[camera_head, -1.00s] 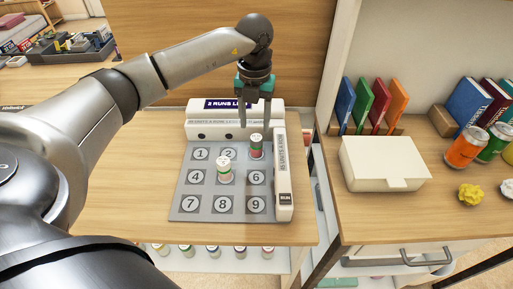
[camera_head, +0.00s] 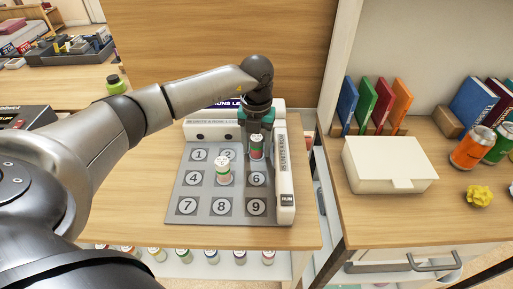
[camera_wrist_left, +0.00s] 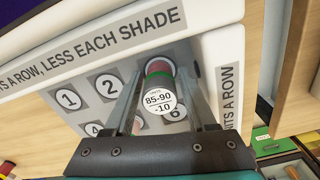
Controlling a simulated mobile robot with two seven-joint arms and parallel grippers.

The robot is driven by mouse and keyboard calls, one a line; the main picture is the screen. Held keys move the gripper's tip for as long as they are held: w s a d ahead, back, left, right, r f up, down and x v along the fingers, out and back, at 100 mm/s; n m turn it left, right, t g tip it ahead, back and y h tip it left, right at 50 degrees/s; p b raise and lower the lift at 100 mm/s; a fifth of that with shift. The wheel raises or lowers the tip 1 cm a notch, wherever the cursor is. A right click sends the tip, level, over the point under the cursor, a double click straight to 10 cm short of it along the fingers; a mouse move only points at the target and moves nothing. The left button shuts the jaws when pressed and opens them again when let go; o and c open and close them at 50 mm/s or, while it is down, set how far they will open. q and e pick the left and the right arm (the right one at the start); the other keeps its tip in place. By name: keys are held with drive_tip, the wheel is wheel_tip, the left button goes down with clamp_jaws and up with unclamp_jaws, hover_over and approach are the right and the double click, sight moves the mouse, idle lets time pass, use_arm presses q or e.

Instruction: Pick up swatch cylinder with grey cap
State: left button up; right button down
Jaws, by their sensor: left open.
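A swatch cylinder (camera_head: 257,147) with green and red bands stands upright on the top right square of the numbered grey board (camera_head: 184,193). In the left wrist view the cylinder (camera_wrist_left: 159,88) shows a white top printed "85-90 -10"; a grey cap is hard to make out. My left gripper (camera_head: 257,137) points down over this cylinder, its open fingers on either side; I cannot tell whether they touch it. A second cylinder (camera_head: 223,171), whitish with green and red bands, stands on the middle square. My right gripper is not in view.
A white raised rim (camera_head: 285,180) with lettering borders the board's right and back. Several cylinders (camera_head: 212,256) stand on a shelf below. A cream box (camera_head: 390,165), upright books (camera_head: 362,105) and cans (camera_head: 470,147) occupy the right desk. A green-capped bottle (camera_head: 116,85) stands at left.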

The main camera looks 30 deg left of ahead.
use_arm(q)
clamp_jaws()
idle(0.5)
